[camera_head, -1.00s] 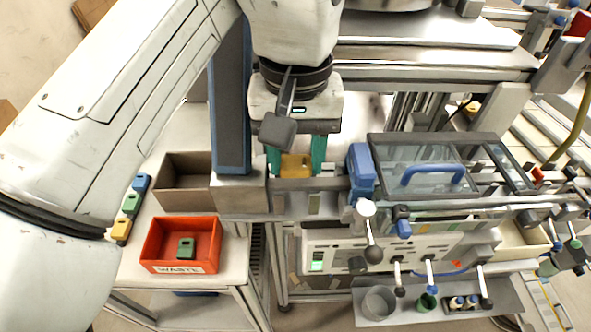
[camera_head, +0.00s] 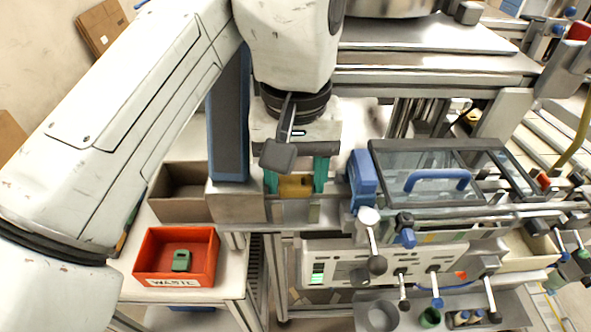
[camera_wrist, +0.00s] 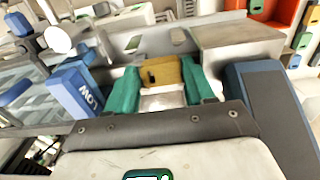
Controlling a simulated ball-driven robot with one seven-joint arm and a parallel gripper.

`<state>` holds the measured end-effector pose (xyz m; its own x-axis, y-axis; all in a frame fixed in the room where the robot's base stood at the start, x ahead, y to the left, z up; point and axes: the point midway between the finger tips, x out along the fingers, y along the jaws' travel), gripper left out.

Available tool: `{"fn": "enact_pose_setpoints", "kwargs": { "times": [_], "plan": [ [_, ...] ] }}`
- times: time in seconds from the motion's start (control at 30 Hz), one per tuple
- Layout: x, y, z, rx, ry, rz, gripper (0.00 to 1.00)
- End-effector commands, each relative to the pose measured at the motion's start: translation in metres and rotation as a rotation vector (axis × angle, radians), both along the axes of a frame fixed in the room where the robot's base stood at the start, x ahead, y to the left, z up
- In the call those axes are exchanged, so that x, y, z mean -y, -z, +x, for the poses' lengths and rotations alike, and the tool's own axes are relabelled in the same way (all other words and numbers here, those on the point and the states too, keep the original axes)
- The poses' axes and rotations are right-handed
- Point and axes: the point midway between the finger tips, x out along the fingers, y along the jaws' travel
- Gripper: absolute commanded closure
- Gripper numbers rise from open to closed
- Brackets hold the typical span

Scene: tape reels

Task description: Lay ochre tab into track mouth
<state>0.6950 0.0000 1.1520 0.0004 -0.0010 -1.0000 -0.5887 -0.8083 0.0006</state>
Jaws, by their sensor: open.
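The ochre tab (camera_head: 295,187) sits at the metal track (camera_head: 288,211), between a grey block (camera_head: 237,203) and a blue block (camera_head: 362,180). My gripper (camera_head: 297,184) is directly over it, open, with one teal finger on each side of the tab. In the wrist view the tab (camera_wrist: 163,72) shows a dark slot and stands between the teal fingertips of my gripper (camera_wrist: 160,84). Small gaps seem to separate it from the fingers. The track mouth under the tab is mostly hidden, so I cannot tell how deep the tab sits.
An orange waste bin (camera_head: 148,262) holds a green tab (camera_head: 181,261). A brown open box (camera_head: 180,208) stands behind it. A clear-lidded cover with a blue handle (camera_head: 437,176) is right of the blue block. Levers and knobs (camera_head: 377,265) stick out in front.

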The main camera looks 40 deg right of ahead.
Motion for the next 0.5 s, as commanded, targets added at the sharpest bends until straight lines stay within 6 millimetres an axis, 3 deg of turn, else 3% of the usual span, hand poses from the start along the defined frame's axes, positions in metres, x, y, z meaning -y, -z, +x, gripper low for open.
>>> {"fn": "enact_pose_setpoints", "kwargs": {
  "times": [0.23, 0.5],
  "plan": [
    [-0.001, -0.009, 0.001, 0.002, -0.002, 0.002, 0.44],
    [0.000, -0.038, 0.000, 0.000, -0.001, 0.000, 0.44]
  ]
}}
